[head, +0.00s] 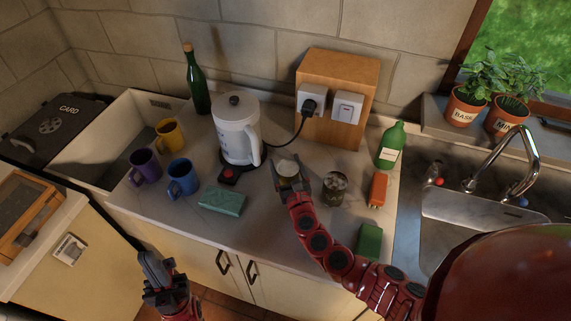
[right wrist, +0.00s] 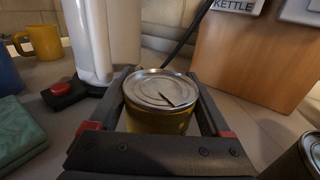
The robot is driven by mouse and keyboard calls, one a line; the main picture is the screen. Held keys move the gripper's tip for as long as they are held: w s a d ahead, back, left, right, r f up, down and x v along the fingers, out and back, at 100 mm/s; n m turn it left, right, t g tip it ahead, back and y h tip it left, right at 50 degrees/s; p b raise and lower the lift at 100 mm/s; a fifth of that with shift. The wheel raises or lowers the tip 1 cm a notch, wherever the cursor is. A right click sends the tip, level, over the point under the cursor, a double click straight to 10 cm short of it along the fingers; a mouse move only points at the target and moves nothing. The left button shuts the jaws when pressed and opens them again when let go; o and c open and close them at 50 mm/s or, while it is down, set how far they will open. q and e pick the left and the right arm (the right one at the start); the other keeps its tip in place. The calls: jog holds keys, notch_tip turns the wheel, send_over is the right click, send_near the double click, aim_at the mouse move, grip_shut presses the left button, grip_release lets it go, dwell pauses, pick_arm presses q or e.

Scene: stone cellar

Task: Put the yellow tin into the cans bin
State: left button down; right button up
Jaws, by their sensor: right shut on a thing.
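The yellow tin (right wrist: 160,122) stands between the fingers of my right gripper (right wrist: 160,80), its grey metal lid facing up. In the head view my right gripper (head: 288,181) is shut on this tin (head: 287,166), at the counter just right of the kettle. I cannot tell whether the tin touches the counter. My left gripper (head: 157,270) is low at the front left, before the cabinet, away from the tin; its jaw opening is unclear. A bin marked CARD (head: 50,128) is at the far left. I see no bin marked for cans.
A white kettle (head: 236,130) is left of the tin, its cord behind. Another tin (head: 334,188) stands close on the right. The sink is right.

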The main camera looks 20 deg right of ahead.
jog(key=shift+f, duration=0.15)
jog(key=o, duration=1.2)
jog(key=shift+s+r, duration=0.15)
jog(key=shift+r, duration=0.05)
